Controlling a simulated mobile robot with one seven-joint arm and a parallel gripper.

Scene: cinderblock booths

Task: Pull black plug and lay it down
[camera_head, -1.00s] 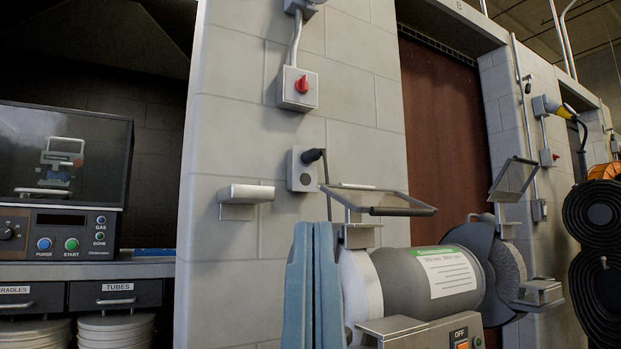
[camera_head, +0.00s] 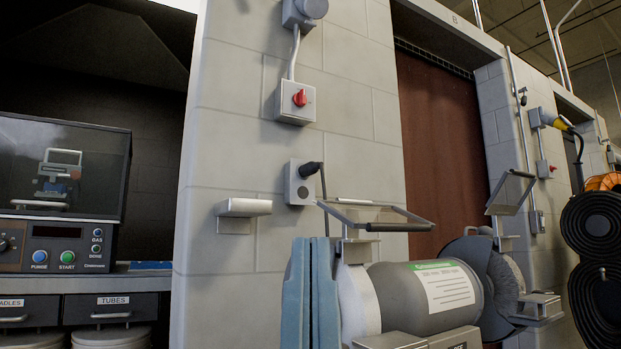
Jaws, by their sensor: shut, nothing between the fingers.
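The black plug (camera_head: 310,169) sits in the upper part of a grey socket box (camera_head: 298,187) on the block wall. It sticks out to the right, and its dark cable (camera_head: 323,183) hangs down from its end and passes out of sight behind the grinder. A round dark spot shows on the lower front of the box. My gripper is not in view.
A bench grinder (camera_head: 425,295) with a tilted shield (camera_head: 370,215) and blue-grey slabs (camera_head: 308,300) stands right below the socket. A small ledge (camera_head: 243,208) juts from the wall at left. A red switch box (camera_head: 296,101) is above.

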